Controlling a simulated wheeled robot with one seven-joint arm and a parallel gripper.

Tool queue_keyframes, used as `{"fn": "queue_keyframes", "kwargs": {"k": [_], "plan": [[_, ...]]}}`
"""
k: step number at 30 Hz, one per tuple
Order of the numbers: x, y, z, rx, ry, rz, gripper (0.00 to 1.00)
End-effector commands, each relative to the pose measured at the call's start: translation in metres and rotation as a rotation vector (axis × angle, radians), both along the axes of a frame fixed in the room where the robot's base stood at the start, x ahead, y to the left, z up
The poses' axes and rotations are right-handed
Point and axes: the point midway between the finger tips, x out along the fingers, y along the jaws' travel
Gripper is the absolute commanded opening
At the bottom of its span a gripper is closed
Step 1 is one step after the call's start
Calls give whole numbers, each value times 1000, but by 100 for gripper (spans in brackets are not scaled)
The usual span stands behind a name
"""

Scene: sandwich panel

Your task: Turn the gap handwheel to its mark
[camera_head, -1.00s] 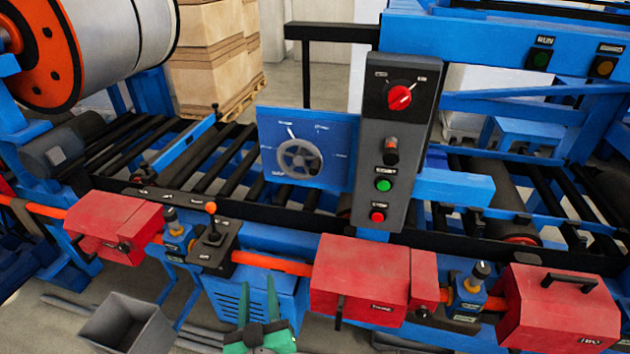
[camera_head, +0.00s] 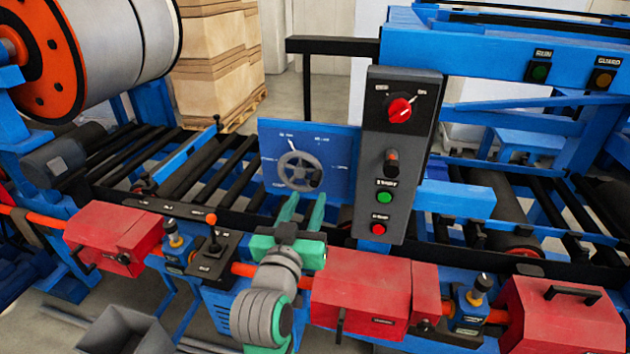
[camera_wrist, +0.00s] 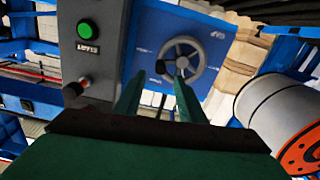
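The gap handwheel (camera_head: 299,171) is a grey spoked wheel with a dark knob, on a blue plate (camera_head: 335,150) that carries white marks around the wheel. It also shows in the wrist view (camera_wrist: 181,60), beyond my fingertips, with its dark knob at the wheel's left there. My gripper (camera_head: 302,208) has green fingers; they stand apart with nothing between them. It is below the wheel in the head view and does not appear to touch it. The fingers also show in the wrist view (camera_wrist: 155,98). The small lettering on the plate is too blurred to read.
A grey control panel (camera_head: 397,150) with a red rotary switch (camera_head: 400,109), a green button (camera_head: 385,197) and a red button (camera_head: 378,229) stands right of the plate. Red boxes (camera_head: 360,288) and a small lever (camera_head: 212,235) line the front rail. Black rollers (camera_head: 215,165) lie left of the wheel.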

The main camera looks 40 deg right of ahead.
Motion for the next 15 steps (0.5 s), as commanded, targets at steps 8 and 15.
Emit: {"fn": "queue_keyframes", "kwargs": {"k": [8,15], "plan": [[33,-39,0,0,0,-2,36],[52,-60,0,1,1,0,36]]}}
